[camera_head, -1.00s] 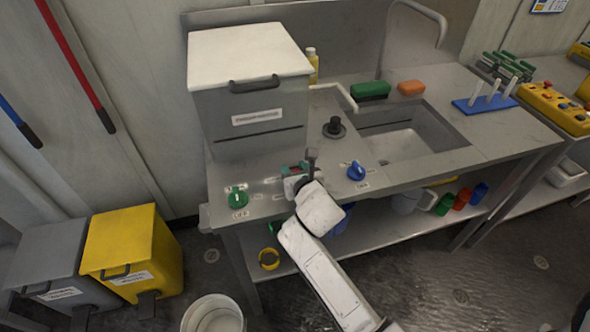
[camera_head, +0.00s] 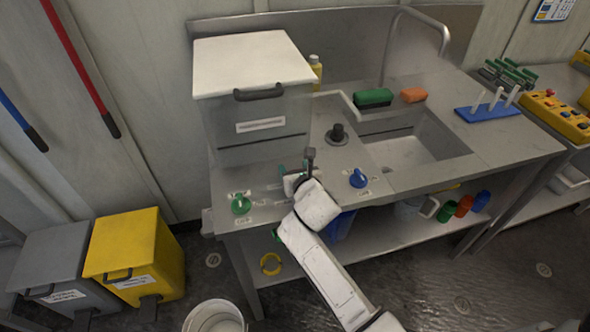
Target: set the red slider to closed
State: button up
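I cannot make out the red slider; my gripper and wrist cover part of the counter's front strip, where it may be hidden. My gripper (camera_head: 304,166) is low over the counter (camera_head: 265,180), between a green knob (camera_head: 241,204) on the left and a blue knob (camera_head: 358,178) on the right. A small green patch shows just left of my gripper. The fingers are dark and small, and I cannot tell whether they are open or shut, or touching anything.
A grey bin with a white lid (camera_head: 253,62) stands behind my gripper. A black knob (camera_head: 338,134) and a sink (camera_head: 412,141) are to the right. Yellow (camera_head: 140,245) and grey (camera_head: 50,262) bins and a white bucket (camera_head: 215,318) stand on the floor at left.

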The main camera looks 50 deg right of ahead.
jog(key=shift+s+a, duration=0.1)
jog(key=v, duration=1)
jog(key=shift+s+a+r, duration=0.1)
jog(key=shift+s+r, duration=0.05)
jog(key=shift+s, duration=0.05)
dwell(0.4)
